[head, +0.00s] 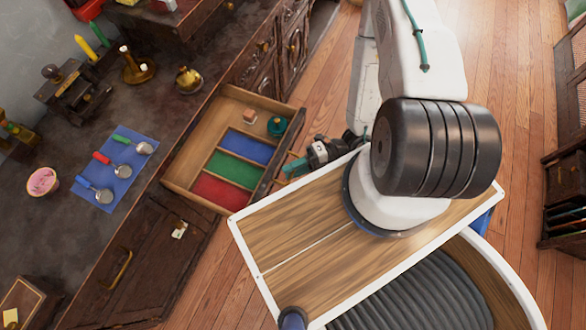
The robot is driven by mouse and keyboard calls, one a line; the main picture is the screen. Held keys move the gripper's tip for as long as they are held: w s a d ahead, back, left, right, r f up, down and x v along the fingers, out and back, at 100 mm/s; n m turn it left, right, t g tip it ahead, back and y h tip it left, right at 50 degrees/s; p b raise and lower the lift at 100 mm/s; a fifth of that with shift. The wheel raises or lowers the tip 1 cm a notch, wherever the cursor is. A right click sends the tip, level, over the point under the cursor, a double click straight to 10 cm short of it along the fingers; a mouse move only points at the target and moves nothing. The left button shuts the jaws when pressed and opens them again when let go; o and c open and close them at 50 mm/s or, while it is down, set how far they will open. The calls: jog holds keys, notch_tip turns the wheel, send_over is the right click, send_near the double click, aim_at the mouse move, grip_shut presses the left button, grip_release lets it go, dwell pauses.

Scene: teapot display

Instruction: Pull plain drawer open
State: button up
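A wooden drawer (222,100) stands pulled out from the dark cabinet. It has red, green and blue lined sections and a bare wooden section. A small teal pot (277,126) and a small pale block (250,116) are in it. I cannot tell whether this is the plain drawer; no other open drawer is clearly visible. My gripper (293,168) is low beside the outer front of this drawer, with teal fingertips towards it. My arm and base partly hide the area. I cannot tell whether the fingers are apart or touch a handle.
The dark counter top (150,190) holds a blue mat (118,180) with three strainer-like tools, a pink bowl (43,181), a brass candlestick (137,68) and a brass pot (188,80). A closed cabinet door (140,260) is below left. Open wooden floor (510,60) lies at upper right, beside shelves (568,175).

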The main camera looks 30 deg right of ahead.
jog(key=shift+d, duration=0.1)
jog(key=v, duration=0.7)
jog(key=shift+d, duration=0.3)
jog(key=shift+s, duration=0.1)
dwell(0.3)
